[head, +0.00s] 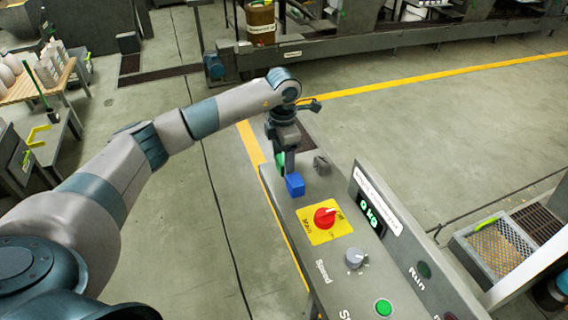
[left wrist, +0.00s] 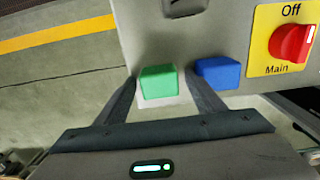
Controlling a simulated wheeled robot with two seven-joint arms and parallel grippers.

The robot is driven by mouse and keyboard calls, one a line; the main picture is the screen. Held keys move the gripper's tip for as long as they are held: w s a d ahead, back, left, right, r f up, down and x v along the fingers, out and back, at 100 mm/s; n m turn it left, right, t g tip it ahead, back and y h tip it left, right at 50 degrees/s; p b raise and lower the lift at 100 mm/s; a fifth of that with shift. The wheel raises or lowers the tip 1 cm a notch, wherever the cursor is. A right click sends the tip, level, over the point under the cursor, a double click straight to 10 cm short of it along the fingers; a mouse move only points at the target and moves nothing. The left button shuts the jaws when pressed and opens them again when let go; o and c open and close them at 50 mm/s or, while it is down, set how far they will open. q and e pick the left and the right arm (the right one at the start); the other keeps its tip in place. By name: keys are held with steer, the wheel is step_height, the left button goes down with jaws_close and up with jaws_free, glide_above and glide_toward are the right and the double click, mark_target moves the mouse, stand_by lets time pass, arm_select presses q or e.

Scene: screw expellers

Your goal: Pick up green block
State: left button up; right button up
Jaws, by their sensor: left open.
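The green block (left wrist: 158,82) sits near the edge of the grey control panel in the left wrist view. In the head view only a sliver of the green block (head: 280,160) shows beside my gripper's fingers. My left gripper (left wrist: 163,88) is open, with one finger on each side of the green block; whether they touch it I cannot tell. In the head view my left gripper (head: 286,168) points down over the panel's far end. A blue block (left wrist: 218,73) lies just right of the right finger; it also shows in the head view (head: 295,185). My right gripper is not in view.
The panel carries a red main switch (head: 324,217) on a yellow plate, a speed knob (head: 355,257) and a green button (head: 383,307). A small grey block-like part (head: 321,165) stands near the blue block. Open floor (head: 400,130) lies beyond the panel.

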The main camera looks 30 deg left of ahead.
arm_select(q)
steer(key=c, duration=1.1)
steer(key=shift+c, duration=0.2)
